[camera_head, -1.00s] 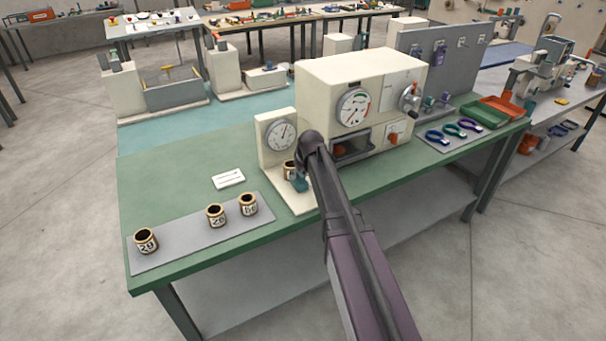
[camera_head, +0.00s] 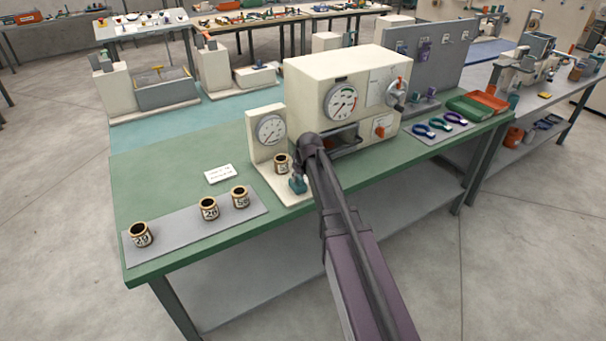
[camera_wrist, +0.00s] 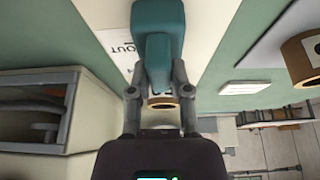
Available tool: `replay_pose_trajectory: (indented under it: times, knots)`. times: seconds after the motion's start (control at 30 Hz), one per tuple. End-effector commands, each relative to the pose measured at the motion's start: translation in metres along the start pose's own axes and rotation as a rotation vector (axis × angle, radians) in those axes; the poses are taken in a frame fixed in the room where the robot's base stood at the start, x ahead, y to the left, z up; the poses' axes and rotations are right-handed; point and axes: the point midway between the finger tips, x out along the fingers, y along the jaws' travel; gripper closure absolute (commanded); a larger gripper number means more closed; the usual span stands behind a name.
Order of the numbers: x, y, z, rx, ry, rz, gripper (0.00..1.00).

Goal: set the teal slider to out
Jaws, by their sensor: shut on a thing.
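The teal slider (camera_head: 298,185) sits on the cream base of the dial gauge stand (camera_head: 266,135) on the green bench. In the wrist view the teal slider (camera_wrist: 158,55) is a block with a raised tab, beside a white label reading "OUT" (camera_wrist: 122,52). My gripper (camera_wrist: 157,78) has a finger on each side of the raised tab and is shut on it. It also shows in the head view (camera_head: 302,172), partly hidden by my arm. A cream-and-black spool (camera_head: 281,163) stands on the base behind the slider.
Three numbered spools, one of them (camera_head: 209,208), stand on a grey mat (camera_head: 180,237) at the left. A white card (camera_head: 219,174) lies behind them. The cream machine (camera_head: 340,90) stands close behind my arm. Colored ring tools (camera_head: 440,123) lie at the right.

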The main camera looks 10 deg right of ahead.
Motion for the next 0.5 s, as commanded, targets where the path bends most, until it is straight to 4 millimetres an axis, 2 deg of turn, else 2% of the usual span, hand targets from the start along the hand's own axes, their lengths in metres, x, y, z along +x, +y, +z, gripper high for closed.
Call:
replay_pose_trajectory:
  times: [0.23,0.27,0.3,0.37,0.5]
  knots:
    - [-0.002,0.007,0.006,0.007,-0.008,0.0,1.0]
    - [-0.002,0.007,0.007,0.008,-0.009,0.0,0.69]
    - [-0.002,0.008,0.007,0.01,-0.009,0.0,0.57]
    - [-0.002,0.01,0.007,0.011,-0.008,0.001,0.4]
    - [-0.003,0.013,0.008,0.015,-0.007,0.002,0.4]
